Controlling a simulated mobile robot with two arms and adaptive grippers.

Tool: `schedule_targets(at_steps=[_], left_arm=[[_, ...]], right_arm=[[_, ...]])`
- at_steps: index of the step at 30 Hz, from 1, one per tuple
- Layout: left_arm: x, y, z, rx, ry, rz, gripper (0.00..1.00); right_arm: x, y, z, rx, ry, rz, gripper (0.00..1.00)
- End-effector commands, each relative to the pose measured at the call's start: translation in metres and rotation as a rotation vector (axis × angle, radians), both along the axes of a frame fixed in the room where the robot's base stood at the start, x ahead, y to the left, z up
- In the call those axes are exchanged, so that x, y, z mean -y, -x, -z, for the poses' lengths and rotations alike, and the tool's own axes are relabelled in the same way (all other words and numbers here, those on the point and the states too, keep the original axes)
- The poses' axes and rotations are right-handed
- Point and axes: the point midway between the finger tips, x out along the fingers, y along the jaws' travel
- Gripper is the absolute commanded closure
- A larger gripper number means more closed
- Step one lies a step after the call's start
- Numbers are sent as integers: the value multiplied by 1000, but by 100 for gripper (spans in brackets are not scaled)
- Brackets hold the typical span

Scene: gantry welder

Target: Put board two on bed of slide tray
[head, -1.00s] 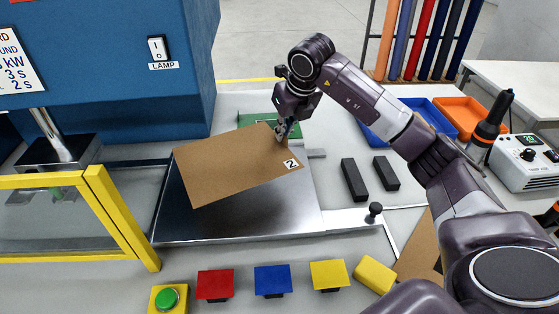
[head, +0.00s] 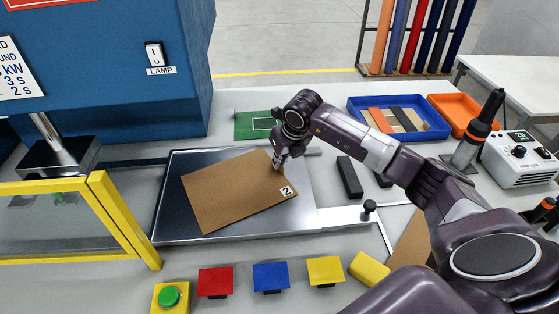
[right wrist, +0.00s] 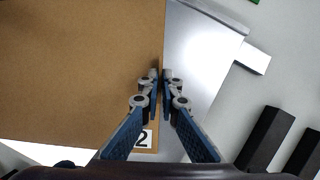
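Board two (head: 235,195) is a flat brown rectangle with a white label reading 2 at its right corner. It lies turned at an angle over the grey metal bed of the slide tray (head: 168,210), within its edges; I cannot tell whether all of it touches the bed. My right gripper (head: 281,163) is at the board's right edge. In the right wrist view its fingertips (right wrist: 161,78) are closed together on the edge of the board (right wrist: 75,65), with the tray bed (right wrist: 192,65) beside it. My left gripper is not in view.
A yellow-framed clear guard (head: 115,220) and blue machine housing (head: 120,75) stand left of the tray. Dark bars (head: 349,177) lie to its right. Coloured blocks and a green button (head: 169,297) line the front. A blue bin (head: 433,131) holds strips.

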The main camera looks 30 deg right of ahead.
Motion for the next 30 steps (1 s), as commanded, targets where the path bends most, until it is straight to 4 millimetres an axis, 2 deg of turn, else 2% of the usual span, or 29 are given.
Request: schedule_targets(at_steps=[1,3,6,17,22,30], left_arm=[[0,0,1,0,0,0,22],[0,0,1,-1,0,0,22],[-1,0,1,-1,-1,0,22],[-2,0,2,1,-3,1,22],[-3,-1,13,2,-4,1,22],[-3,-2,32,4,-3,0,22]], right_arm=[[0,0,1,1,-1,0,100],[0,0,0,0,0,0,89],[0,0,0,0,0,0,78],[1,1,-4,3,1,1,78],[1,10,-26,6,3,-1,78],[0,32,-79,6,2,0,78]])
